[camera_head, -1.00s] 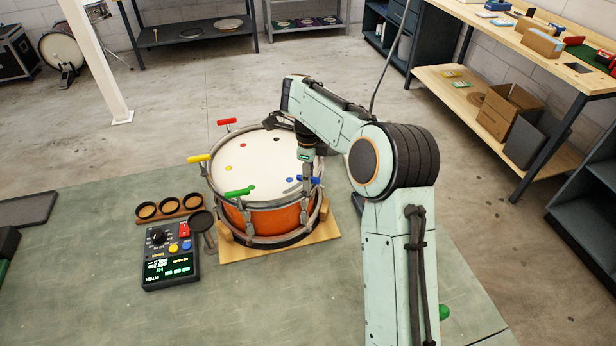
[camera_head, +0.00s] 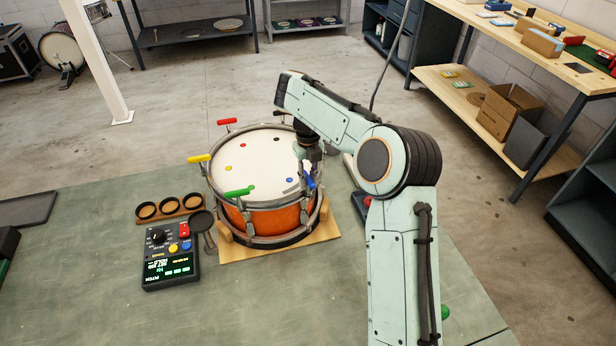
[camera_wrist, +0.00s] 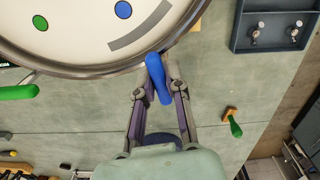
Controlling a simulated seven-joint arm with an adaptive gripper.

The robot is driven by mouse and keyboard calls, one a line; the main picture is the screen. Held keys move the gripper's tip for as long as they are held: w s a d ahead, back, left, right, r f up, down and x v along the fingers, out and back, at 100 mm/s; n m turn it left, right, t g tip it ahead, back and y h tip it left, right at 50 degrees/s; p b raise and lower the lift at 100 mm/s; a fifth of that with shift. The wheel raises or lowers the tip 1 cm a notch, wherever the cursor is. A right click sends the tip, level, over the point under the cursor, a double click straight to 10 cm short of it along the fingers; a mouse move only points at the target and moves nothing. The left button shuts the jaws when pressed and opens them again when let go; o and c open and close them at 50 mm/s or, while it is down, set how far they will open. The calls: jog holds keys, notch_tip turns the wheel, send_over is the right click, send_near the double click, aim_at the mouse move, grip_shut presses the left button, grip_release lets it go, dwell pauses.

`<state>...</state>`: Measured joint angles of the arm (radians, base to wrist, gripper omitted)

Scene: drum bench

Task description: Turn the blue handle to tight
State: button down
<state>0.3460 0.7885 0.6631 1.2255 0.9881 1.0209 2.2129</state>
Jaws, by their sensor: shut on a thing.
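The orange drum (camera_head: 275,219) with a white head stands on a wooden base. The blue handle (camera_head: 309,181) is at the drum's right front rim. In the wrist view the blue handle (camera_wrist: 158,78) lies between the fingertips of my gripper (camera_wrist: 160,92), just outside the drum rim. My gripper is shut on the handle, and in the head view my gripper (camera_head: 308,172) reaches down to it from above. A blue dot (camera_wrist: 123,9) marks the drum head close to this handle. The fingers hide part of the handle in the head view.
Green (camera_head: 238,193), yellow (camera_head: 199,158) and red (camera_head: 227,121) handles stand around the rim. A dark meter box (camera_head: 170,255), a paddle (camera_head: 203,228) and a rack of round cups (camera_head: 169,208) lie left of the drum.

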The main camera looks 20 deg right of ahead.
aim_at(309, 177)
jog(key=shift+m, duration=0.7)
jog(key=c, duration=1.1)
grip_release()
notch_tip(309, 177, up, 12)
jog(key=shift+d, duration=0.1)
